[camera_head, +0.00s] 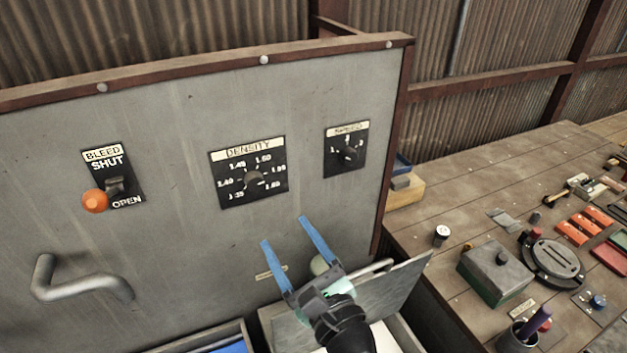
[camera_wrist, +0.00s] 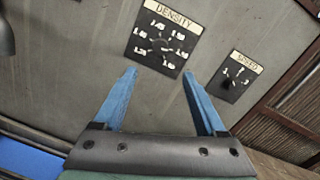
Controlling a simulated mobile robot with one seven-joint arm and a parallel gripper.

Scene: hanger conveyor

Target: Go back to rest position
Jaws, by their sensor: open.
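My gripper (camera_head: 287,233) is open and empty, its two blue fingers spread and pointing up at the grey control panel (camera_head: 180,240). It is below the density dial (camera_head: 250,180), which also shows between and beyond the fingertips in the wrist view (camera_wrist: 162,47). The speed dial (camera_head: 347,153) is to the upper right of the gripper. It shows right of the fingers in the wrist view (camera_wrist: 234,77). The bleed switch (camera_head: 113,185), with an orange knob (camera_head: 95,201), is at the panel's left.
A bent grey handle (camera_head: 80,285) sticks out at the panel's lower left. Open boxes, one with a blue inside (camera_head: 232,346), lie below the panel. A wooden workbench (camera_head: 440,185) at right carries a grey-green box (camera_head: 494,270), a round black device (camera_head: 551,260) and several small items.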

